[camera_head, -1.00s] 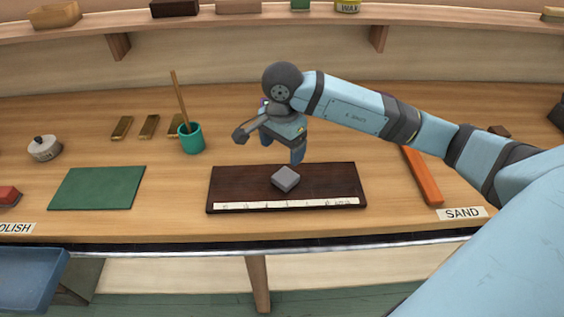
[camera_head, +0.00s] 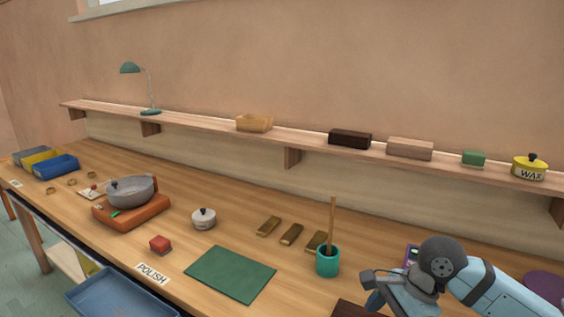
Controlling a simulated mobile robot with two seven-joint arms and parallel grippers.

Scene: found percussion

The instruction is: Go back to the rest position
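My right arm (camera_head: 490,290) comes in from the lower right corner in the head view. Its gripper (camera_head: 375,300) is at the bottom edge, above the corner of a dark brown board (camera_head: 350,309), to the right of the teal cup. The fingertips are cut off or too small to read, so I cannot tell whether it is open or shut. My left gripper is not in view. The grey block that lay on the dark board earlier is out of view now.
A teal cup (camera_head: 327,262) holding a stick stands close to my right gripper. A shelf (camera_head: 300,149) runs along the back.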

